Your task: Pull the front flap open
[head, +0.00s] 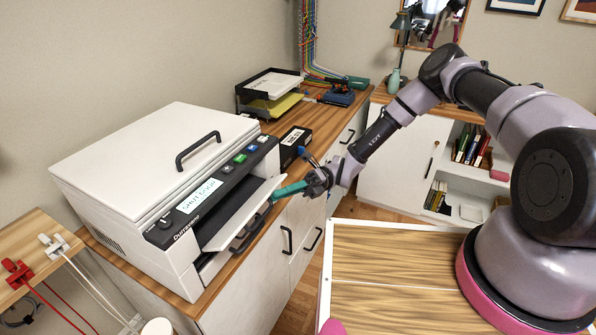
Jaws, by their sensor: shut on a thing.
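The white printer (155,160) stands on the wooden counter at the left, with a dark control panel along its front. Its front flap (222,240) shows as a white panel sticking out at a slant below the panel, with a dark opening behind it. A dark curved handle (240,247) shows just below the flap's outer edge. My gripper (270,204), with teal fingers, reaches in from the right and is shut at the far end of this handle. The exact contact is small and partly hidden by the fingers.
A small black box (295,146) stands on the counter just behind my gripper. A paper tray (270,92) and a blue tool (337,96) lie farther back. Cabinet doors with dark handles (287,240) are below. Red and white clamps (17,270) sit at the far left.

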